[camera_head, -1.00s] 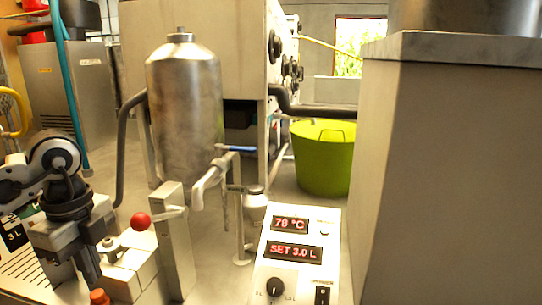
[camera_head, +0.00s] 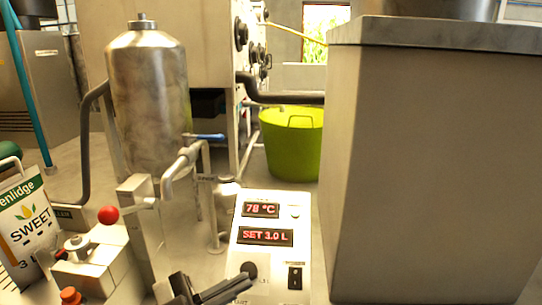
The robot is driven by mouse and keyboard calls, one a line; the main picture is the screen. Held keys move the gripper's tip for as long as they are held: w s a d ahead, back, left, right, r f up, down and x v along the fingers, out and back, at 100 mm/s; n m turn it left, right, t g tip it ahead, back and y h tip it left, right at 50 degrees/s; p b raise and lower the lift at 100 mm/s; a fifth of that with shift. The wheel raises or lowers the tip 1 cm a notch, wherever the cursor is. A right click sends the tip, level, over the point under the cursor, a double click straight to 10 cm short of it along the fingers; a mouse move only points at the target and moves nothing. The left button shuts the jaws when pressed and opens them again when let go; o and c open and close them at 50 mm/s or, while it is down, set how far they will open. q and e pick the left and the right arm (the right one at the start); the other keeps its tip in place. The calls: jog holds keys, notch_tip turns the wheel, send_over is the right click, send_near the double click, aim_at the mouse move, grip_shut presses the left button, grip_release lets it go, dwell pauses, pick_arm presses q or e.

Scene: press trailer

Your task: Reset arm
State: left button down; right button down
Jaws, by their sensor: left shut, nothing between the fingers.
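My left gripper (camera_head: 212,292) shows at the bottom edge, in front of the control box (camera_head: 240,235). Its dark fingers are shut with nothing between them, and the rest of its arm is cut off by the frame. My right gripper is not in view. The control box is white and tilted, with red displays reading 78 °C and SET 3.0 L, a black knob and a black switch.
A steel tank (camera_head: 150,100) with a blue-handled tap stands behind. A large block (camera_head: 430,160) fills the right; a green tub (camera_head: 291,145) sits behind.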

pick_arm(q)
jog(key=s+a+f+n+t+y, duration=0.1)
jog(key=a+f+n+t+y, duration=0.25)
jog(key=f+n+y, duration=0.45)
jog(key=a+f+n+t+y, duration=0.35)
jog(key=f+n+y, duration=0.25)
jog(key=f, duration=0.3)
jog(key=s+a+f+n+g+y, duration=0.2)
jog(key=s+f+g, duration=0.3)
jog(key=s+f, duration=0.5)
notch_tip(320, 180, down, 2)
jog(key=shift+s+a+f+g+y, duration=0.1)
jog(key=shift+s+a+g+y, duration=0.3)
jog(key=shift+y, duration=0.2)
